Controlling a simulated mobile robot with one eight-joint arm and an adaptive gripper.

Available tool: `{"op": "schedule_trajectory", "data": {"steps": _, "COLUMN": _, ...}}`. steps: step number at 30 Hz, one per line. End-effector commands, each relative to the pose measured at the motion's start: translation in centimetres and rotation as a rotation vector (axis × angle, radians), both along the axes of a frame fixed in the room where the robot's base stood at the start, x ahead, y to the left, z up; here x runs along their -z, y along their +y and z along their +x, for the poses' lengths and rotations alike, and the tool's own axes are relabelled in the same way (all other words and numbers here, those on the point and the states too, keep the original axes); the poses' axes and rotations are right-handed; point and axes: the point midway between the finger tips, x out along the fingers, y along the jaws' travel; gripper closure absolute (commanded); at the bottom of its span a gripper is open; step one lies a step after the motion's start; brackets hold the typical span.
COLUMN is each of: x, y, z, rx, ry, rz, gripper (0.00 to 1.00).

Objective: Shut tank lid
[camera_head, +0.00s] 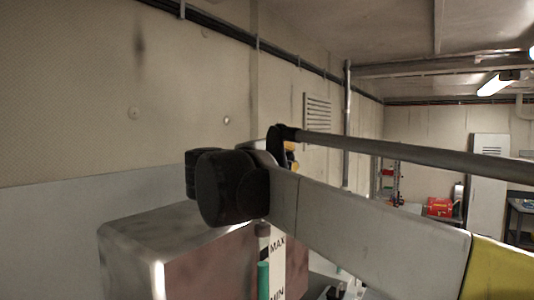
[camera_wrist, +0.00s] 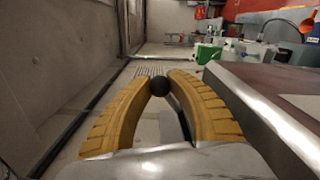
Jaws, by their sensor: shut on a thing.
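The tank (camera_head: 130,235) is a metal box with a reddish-brown front, at the lower left of the head view. Its level gauge (camera_head: 263,275) shows green beside MAX and MIN marks. A brown face with a metal edge, likely the tank (camera_wrist: 262,80), fills the right of the wrist view. My gripper (camera_wrist: 159,84) has its two yellow fingers closed around a round black knob (camera_wrist: 159,87), which sits between the fingertips. In the head view my arm hides most of the gripper. I cannot make out the lid or its angle.
A plain wall with a vent (camera_head: 317,108) runs along the left and back. A red box (camera_head: 439,207) and a tall light cabinet (camera_head: 488,190) stand far right. In the wrist view, a green-and-white item (camera_wrist: 207,54) and other equipment lie beyond the tank.

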Motion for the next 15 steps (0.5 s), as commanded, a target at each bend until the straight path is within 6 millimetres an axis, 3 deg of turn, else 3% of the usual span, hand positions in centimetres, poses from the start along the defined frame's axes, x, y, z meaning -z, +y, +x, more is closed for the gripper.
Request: {"op": "schedule_trajectory", "data": {"steps": 15, "x": 2.0, "y": -0.7, "z": -0.6, "rx": -0.001, "ry": -0.013, "rz": 0.017, "gripper": 1.00}}
